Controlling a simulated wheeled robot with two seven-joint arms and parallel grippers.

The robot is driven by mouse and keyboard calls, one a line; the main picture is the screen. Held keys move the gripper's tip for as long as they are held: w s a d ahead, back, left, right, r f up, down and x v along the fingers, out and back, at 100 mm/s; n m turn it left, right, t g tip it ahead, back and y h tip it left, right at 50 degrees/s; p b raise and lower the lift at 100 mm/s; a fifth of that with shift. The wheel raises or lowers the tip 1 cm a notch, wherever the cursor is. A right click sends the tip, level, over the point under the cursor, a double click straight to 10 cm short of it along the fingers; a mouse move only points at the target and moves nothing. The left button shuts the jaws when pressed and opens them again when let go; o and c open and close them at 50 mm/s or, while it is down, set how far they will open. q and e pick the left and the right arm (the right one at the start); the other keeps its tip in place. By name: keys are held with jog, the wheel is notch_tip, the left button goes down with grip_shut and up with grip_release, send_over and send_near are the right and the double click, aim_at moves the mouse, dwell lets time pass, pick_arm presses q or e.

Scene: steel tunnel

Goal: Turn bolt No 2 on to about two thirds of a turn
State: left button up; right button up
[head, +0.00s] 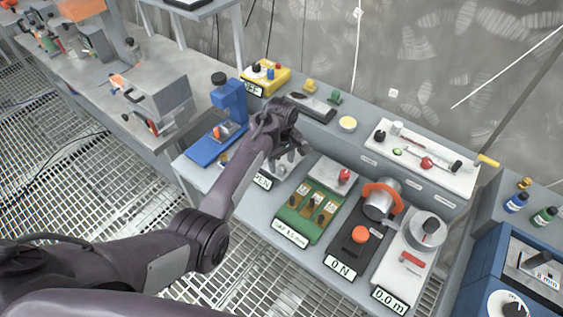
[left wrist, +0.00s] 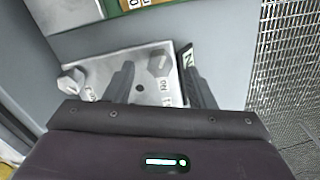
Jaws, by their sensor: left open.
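A pale metal plate (left wrist: 125,68) with two hex-headed bolts shows in the left wrist view. One bolt (left wrist: 160,65) stands between the two fingers of my left gripper (left wrist: 160,86); the other bolt (left wrist: 71,80) is to the left, outside them. Each has a small tag beside it, whose number I cannot read surely. The fingers are open, with a gap visible on both sides of the bolt between them. In the head view, my left gripper (head: 290,146) is over this plate and hides much of it. My right gripper is not in view.
A sign ending in "PEN" (head: 262,182) lies at the plate's front. To its right are a green block (head: 296,234), an orange button (head: 360,234) and a dial (head: 428,228). A blue stand (head: 229,105) is to the left. Grated floor lies in front.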

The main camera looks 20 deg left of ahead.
pick_arm(q)
jog(key=shift+f, duration=0.95)
jog(key=c, duration=1)
